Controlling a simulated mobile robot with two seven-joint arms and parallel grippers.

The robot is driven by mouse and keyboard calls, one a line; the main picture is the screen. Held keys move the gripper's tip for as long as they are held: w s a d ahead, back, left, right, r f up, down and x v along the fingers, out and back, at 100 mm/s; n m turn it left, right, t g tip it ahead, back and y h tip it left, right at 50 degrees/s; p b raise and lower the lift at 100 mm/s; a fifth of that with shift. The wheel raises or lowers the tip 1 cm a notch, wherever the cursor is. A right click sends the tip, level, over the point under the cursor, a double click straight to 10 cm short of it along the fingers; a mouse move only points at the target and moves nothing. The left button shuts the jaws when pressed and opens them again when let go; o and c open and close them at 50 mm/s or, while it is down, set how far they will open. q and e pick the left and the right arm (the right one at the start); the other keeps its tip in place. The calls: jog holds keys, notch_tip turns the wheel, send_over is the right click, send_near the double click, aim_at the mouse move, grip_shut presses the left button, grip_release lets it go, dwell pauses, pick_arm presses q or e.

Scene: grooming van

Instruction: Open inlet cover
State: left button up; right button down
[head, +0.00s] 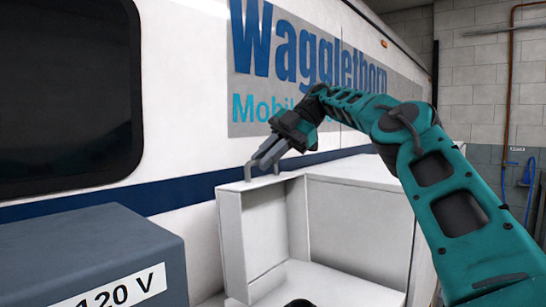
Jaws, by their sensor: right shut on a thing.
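A white box-like housing (355,172) stands against the side of the van, with an open recess facing me. A white panel (262,228) forms the left side of this recess; I take it to be part of the inlet cover, but cannot tell for sure. A small grey handle (248,171) rises from the panel's top edge. My right gripper (265,161) reaches down from the upper right, and its fingers are shut on the handle. The fingers hide part of the handle. No inlet socket shows in the recess. My left gripper is out of view.
A grey box marked 120 V (95,255) stands close at the lower left. The white van wall (180,100) with blue lettering and a dark window (68,90) rises behind. A block wall with a pipe (510,80) and blue hose (531,170) is at the far right.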

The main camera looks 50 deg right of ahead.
jog(key=shift+w+a+f, duration=0.1)
jog(key=shift+w+f, duration=0.2)
jog(key=shift+w, duration=0.4)
jog(key=c, duration=1.2)
grip_release()
jog(key=shift+w, duration=0.15)
jog(key=shift+o, duration=0.2)
jog(key=shift+r, duration=0.15)
